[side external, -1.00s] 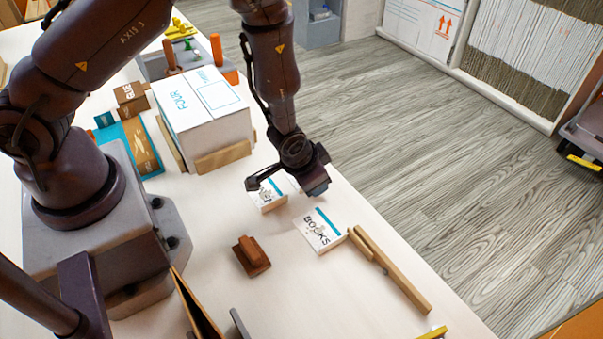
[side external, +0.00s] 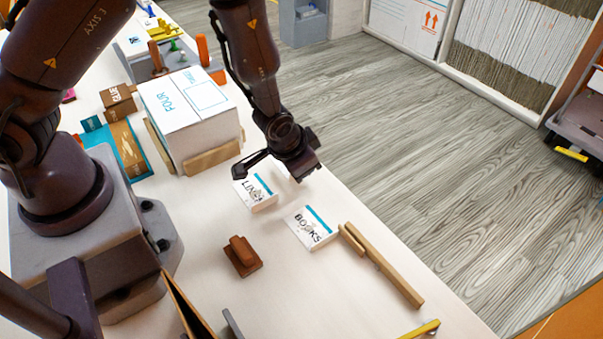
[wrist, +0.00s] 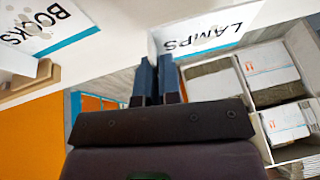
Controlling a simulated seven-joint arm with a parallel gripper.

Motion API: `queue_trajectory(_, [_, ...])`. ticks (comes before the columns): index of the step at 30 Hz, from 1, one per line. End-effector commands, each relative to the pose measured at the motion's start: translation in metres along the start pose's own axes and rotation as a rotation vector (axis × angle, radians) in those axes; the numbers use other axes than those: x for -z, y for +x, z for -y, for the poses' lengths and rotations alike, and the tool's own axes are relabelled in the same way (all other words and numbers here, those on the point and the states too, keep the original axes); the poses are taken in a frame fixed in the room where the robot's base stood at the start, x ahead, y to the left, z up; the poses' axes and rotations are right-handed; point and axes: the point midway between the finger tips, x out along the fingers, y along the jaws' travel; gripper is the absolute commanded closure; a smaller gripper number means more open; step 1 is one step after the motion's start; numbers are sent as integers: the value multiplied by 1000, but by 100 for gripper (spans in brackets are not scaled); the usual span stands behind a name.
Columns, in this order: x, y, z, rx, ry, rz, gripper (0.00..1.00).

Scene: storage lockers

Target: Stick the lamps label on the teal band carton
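A white label pad with a teal strip (side external: 258,191) lies on the table below my gripper. Its word starts with L in the side view; in the wrist view the pad (wrist: 208,36) reads LAMPS. A white pad reading BOOKS (side external: 309,227) lies to its right, also in the wrist view (wrist: 45,25). My gripper (wrist: 159,65) is above the table near the lamps pad, its fingers close together with nothing clearly seen between them. A white carton with blue lettering (side external: 193,112) stands behind left; I cannot tell whether it bears a teal band.
A brown stamp-like block (side external: 242,258) sits left of a wooden bar (side external: 383,268). Small brown boxes (side external: 118,98) and a teal piece (side external: 133,160) lie left of the carton. A tool tray (side external: 160,65) is behind it. The table's front middle is mostly clear.

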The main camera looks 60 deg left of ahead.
Motion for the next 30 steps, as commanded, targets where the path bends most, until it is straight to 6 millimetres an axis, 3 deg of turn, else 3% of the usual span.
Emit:
queue_trajectory(4, [14,-29,4,-1,0,-7,100])
queue_trajectory(30, [69,-166,24,-5,2,-5,100])
